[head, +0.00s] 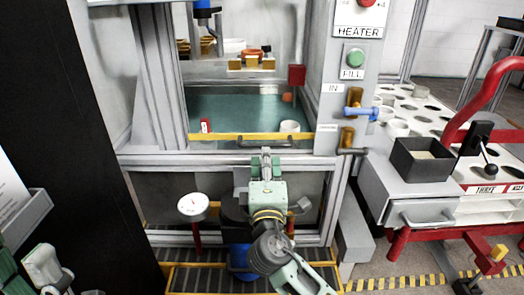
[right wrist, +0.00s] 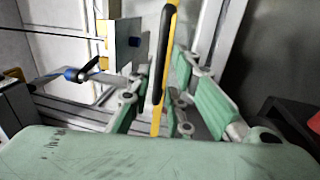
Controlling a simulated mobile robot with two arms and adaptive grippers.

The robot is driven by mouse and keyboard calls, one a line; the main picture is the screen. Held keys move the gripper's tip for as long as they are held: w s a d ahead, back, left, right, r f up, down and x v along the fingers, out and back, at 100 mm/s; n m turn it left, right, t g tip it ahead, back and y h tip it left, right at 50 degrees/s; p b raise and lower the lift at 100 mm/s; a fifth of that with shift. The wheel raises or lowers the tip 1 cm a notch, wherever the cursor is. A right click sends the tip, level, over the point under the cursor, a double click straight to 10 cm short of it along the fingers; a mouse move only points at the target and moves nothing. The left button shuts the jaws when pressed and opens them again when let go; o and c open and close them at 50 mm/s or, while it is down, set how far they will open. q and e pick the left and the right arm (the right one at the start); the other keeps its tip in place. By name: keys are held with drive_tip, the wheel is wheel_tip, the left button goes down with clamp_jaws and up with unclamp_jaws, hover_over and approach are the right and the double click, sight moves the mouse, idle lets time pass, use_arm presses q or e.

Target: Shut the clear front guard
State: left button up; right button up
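The clear front guard shows mainly by its yellow edge bar (head: 215,137) with a dark handle (head: 262,140), across the front of the machine bay. Its clear pane is hard to make out. The bar lies just above a grey frame beam. My right gripper (head: 265,154) is at the handle, in front of the beam. In the right wrist view, its green fingers (right wrist: 165,100) are apart, with the yellow bar and black handle (right wrist: 160,55) between them. I cannot see clear contact. At the lower left, a pale part of my left arm shows; its fingers cannot be made out.
A control post with a green button (head: 354,58) and a blue-handled valve (head: 362,112) stand to the right. Beyond are a black bin (head: 422,160) and a drawer (head: 428,217). A dark panel (head: 60,120) fills the left.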

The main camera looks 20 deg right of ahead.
sight(266, 145)
drive_tip(key=b+x, duration=0.1)
drive_tip(key=x, duration=0.5)
drive_tip(key=shift+c, duration=0.5)
clamp_jaws()
